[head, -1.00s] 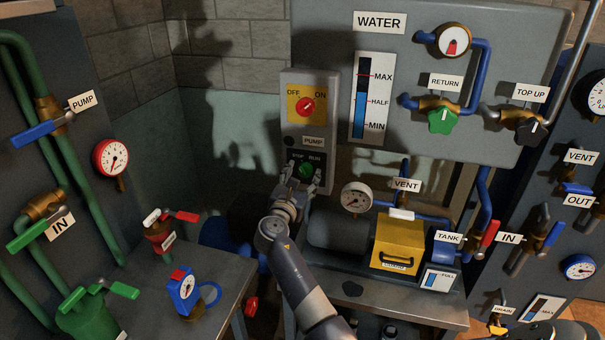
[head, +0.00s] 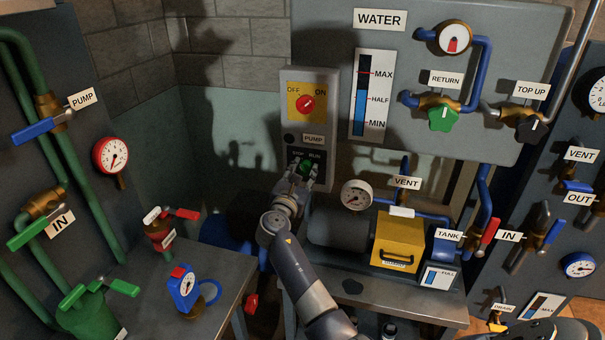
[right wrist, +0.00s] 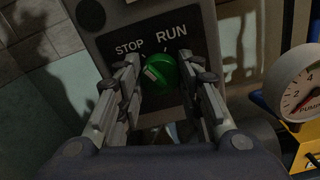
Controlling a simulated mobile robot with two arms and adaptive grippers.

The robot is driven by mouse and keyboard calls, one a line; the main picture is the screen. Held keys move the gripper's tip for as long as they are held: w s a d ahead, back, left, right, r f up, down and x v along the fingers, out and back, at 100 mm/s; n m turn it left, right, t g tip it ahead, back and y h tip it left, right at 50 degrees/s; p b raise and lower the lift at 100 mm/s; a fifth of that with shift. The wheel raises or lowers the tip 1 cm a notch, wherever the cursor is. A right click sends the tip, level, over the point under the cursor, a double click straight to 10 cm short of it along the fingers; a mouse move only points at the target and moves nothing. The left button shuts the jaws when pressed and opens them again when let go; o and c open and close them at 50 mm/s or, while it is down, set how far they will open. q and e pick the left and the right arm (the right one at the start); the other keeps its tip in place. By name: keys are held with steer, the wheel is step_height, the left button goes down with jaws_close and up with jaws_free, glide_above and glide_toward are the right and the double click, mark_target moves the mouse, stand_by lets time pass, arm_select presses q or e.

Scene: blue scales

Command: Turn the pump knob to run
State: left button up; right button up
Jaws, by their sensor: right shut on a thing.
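The green pump knob (head: 306,168) is on the grey pump panel, below the PUMP label, with STOP at its left and RUN at its right. In the right wrist view the knob (right wrist: 161,71) shows between the fingers, and its pale mark is on the side toward STOP. My right gripper (head: 302,175) comes up from below, facing the panel. In the right wrist view my right gripper (right wrist: 158,66) has one finger on each side of the knob and is shut on it. The fingers partly hide the knob in the head view. My left gripper is not in view.
A red OFF/ON switch (head: 306,104) is above the knob on the same panel. A white pressure gauge (head: 356,194) and a yellow box (head: 397,241) stand to the right. A blue meter (head: 181,289) stands on the left bench.

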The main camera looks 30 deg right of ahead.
steer(key=m+b, duration=0.1)
steer(key=m, duration=0.1)
steer(key=m+b, duration=0.3)
steer(key=m, duration=0.1)
steer(key=shift+f, duration=0.25)
steer(key=m+b, duration=0.3)
steer(key=m, duration=0.1)
steer(key=shift+s, duration=0.1)
steer(key=shift+r+m+b, duration=0.1)
steer(key=shift+m+b, duration=0.6)
steer(key=o, duration=1.1)
steer(key=shift+d, duration=0.1)
steer(key=shift+c, duration=0.2)
